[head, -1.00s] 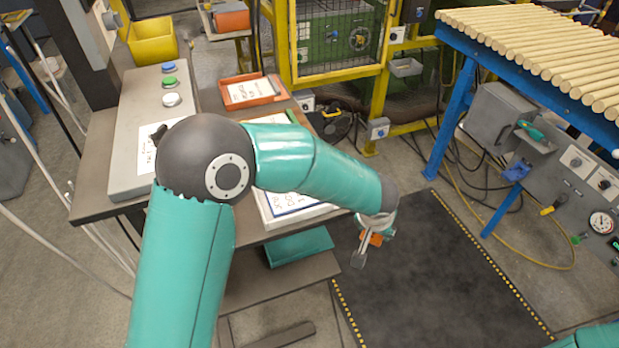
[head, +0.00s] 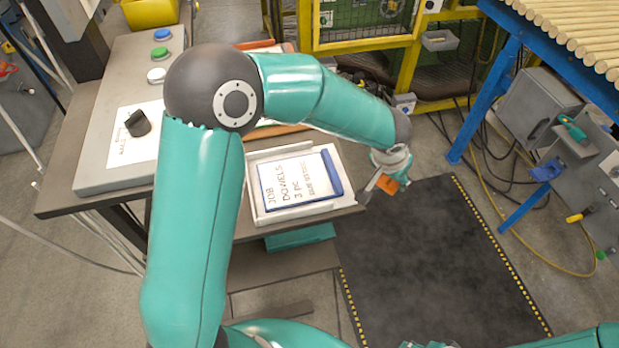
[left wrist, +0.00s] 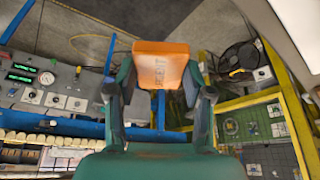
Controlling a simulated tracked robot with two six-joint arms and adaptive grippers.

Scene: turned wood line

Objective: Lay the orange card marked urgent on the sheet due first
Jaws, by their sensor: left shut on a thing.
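My left gripper (head: 378,188) is shut on the orange card (head: 388,184), just right of the bench corner. In the left wrist view the card (left wrist: 160,52) sits between the fingers, with lettering that reads like "URGENT", partly blurred. A sheet (head: 296,178) on a blue-edged board lies in a white tray (head: 262,217) on the bench, left of the gripper. It reads "JOB DOWELS 3 PC" with a smaller bottom line I cannot read surely. An orange tray (head: 287,47) behind is mostly hidden by my left arm.
A grey control box (head: 100,170) with buttons and a black knob stands on the left of the bench. A yellow frame (head: 385,48) stands behind. A dark mat (head: 430,270) covers clear floor at right, beside a blue-legged roller stand (head: 490,90).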

